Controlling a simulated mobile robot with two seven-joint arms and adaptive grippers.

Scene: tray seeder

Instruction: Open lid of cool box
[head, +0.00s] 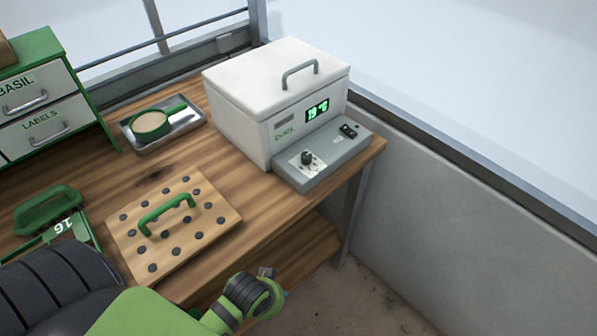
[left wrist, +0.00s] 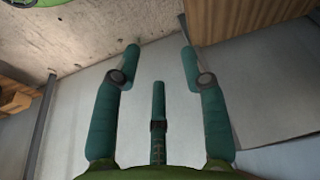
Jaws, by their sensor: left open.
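The cool box (head: 238,122) is a white box with a green lit display, standing at the far right end of the wooden bench. Its white lid (head: 262,72) lies flat and shut on top, with a grey arched handle (head: 300,72) near the middle right. My left gripper (left wrist: 161,62) is open in the left wrist view, with nothing between its fingers. In the head view my left arm reaches in at the bottom, low in front of the bench and well away from the lid; its fingers are not clear there. My right gripper is not in view.
A grey control panel (head: 332,163) with a knob sits along the box's front. A dibber board with a green handle (head: 167,214), a metal tray with a pan (head: 163,143) and green drawers (head: 45,96) occupy the bench. A low wall (head: 470,220) runs along the right.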

